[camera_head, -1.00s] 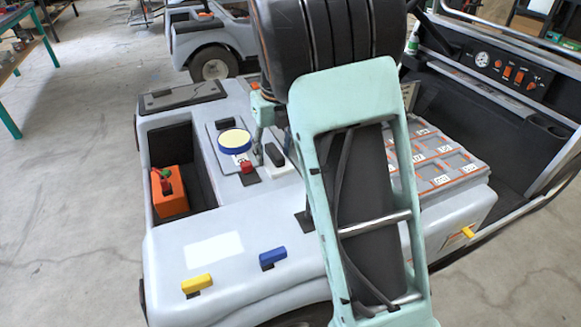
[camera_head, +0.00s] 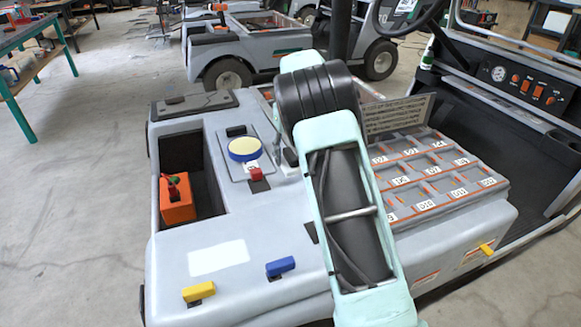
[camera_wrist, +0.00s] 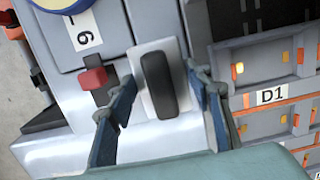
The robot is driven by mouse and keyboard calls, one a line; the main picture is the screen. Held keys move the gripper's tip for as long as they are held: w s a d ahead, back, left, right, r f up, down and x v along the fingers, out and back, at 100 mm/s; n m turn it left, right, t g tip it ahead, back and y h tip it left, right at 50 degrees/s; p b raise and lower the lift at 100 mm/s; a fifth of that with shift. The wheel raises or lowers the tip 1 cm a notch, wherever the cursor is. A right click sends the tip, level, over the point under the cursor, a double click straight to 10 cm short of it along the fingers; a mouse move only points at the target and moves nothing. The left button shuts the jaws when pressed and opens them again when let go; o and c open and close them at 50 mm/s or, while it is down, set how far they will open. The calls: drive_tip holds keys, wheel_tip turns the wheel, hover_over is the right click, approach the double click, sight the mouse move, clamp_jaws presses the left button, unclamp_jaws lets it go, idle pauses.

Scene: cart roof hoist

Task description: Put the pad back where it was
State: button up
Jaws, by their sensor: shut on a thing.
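In the wrist view, a white block with a black rounded bar on top (camera_wrist: 160,85) lies between the two blue-grey fingers of my gripper (camera_wrist: 160,73). I cannot tell which one the task calls the pad.
A red knob (camera_head: 256,174) stands beside the round pad. An orange box (camera_head: 177,201) sits in the dark recess at left. Blue (camera_head: 280,266) and yellow (camera_head: 199,291) handles stick up at the front. A numbered grey tray (camera_head: 455,190) lies right of my arm.

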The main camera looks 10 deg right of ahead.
sight(290, 163)
drive_tip(key=shift+w+d+f, duration=0.1)
drive_tip(key=shift+w+f, duration=0.2)
drive_tip(key=shift+f, duration=0.1)
drive_tip(key=shift+w+f+b, duration=0.1)
drive_tip(key=shift+f+b, duration=0.5)
drive_tip(key=shift+f, duration=0.95)
drive_tip(key=shift+f, duration=0.15)
drive_tip(key=o, duration=1.1)
drive_tip(key=r+p, duration=0.4)
drive_tip(key=r, duration=0.1)
drive_tip(key=s+r+p, duration=0.1)
drive_tip(key=r+p, duration=0.1)
drive_tip(key=shift+d+r+p, duration=0.1)
drive_tip(key=shift+r+p, duration=0.3)
